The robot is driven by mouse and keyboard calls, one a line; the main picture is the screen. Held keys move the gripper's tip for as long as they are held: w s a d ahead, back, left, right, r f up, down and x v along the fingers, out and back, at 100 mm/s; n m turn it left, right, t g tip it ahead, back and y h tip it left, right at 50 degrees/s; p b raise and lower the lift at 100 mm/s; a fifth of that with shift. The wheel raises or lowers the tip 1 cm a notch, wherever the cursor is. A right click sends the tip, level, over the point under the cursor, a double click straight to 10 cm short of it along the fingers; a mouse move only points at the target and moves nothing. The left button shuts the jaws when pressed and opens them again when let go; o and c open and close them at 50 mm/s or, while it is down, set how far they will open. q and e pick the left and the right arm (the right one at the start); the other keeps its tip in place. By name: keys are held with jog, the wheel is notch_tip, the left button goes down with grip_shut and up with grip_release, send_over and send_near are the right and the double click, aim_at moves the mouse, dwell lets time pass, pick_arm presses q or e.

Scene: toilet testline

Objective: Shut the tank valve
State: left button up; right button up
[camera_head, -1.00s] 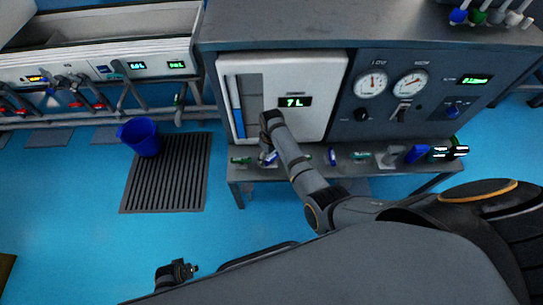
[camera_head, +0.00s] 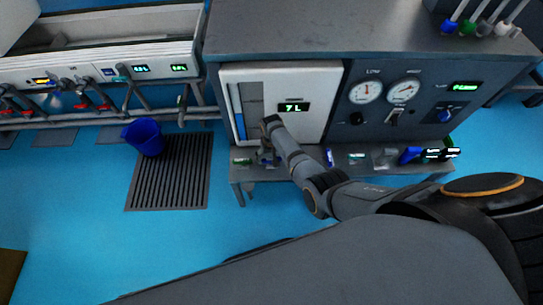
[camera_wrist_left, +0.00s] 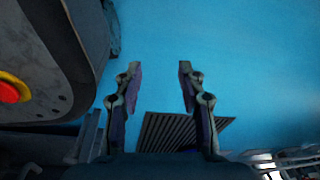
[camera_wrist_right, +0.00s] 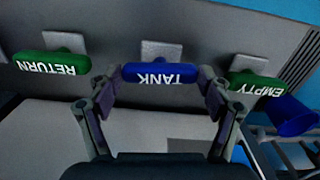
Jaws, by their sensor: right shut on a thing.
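The blue tank valve handle (camera_wrist_right: 160,75), marked TANK, lies crosswise in the right wrist view. My right gripper (camera_wrist_right: 160,82) has its fingers at the handle's two ends and is shut on it. In the head view my right arm reaches down over the front of the white tank (camera_head: 290,90), whose display (camera_head: 293,107) reads 7 L; the gripper (camera_head: 268,157) is small and partly hidden there. My left gripper (camera_wrist_left: 160,85) is open and empty above the blue floor in the left wrist view.
Green RETURN (camera_wrist_right: 52,64) and EMPTY (camera_wrist_right: 257,83) handles flank the tank handle. Gauges (camera_head: 366,92) sit right of the tank. A row of pipes and taps (camera_head: 75,105) is at the left.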

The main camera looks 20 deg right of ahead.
aim_at(271, 159)
pick_arm(q)
jog(key=shift+s, duration=0.6)
pick_arm(e)
jog(key=shift+m, duration=0.7)
jog(key=o, duration=1.1)
notch_tip(271, 159, up, 12)
